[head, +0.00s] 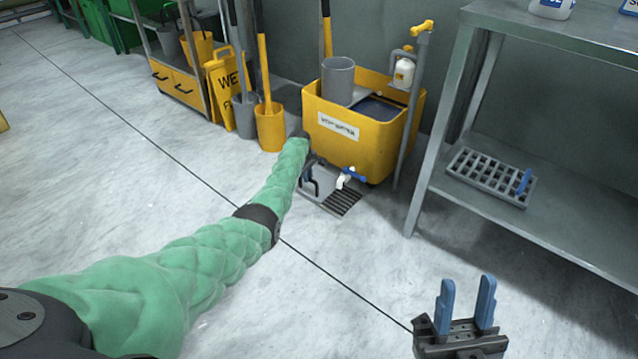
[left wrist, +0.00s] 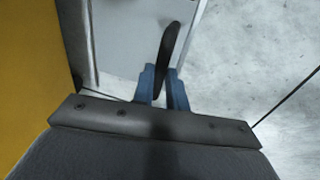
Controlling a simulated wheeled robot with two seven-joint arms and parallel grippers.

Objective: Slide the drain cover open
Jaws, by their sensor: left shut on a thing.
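The drain cover (left wrist: 125,40) is a flat grey plate in the floor, below the yellow mop-water tub (head: 350,138). Dark slots of a drain grate (head: 344,203) show at its right in the head view. A black upright handle (left wrist: 171,40) stands at the cover in the left wrist view. My left gripper (left wrist: 162,86) is shut on this handle, with its blue fingers on both sides. In the head view the left gripper (head: 310,183) is low beside the tub, and partly hides the cover. My right gripper (head: 467,303) is open and empty at the lower right.
A white tap with a blue lever (head: 348,178) juts from the tub over the drain. A yellow bucket (head: 270,127) stands left of the tub. A metal shelf (head: 560,215) with a grey rack (head: 490,176) stands at the right. The floor in front is clear.

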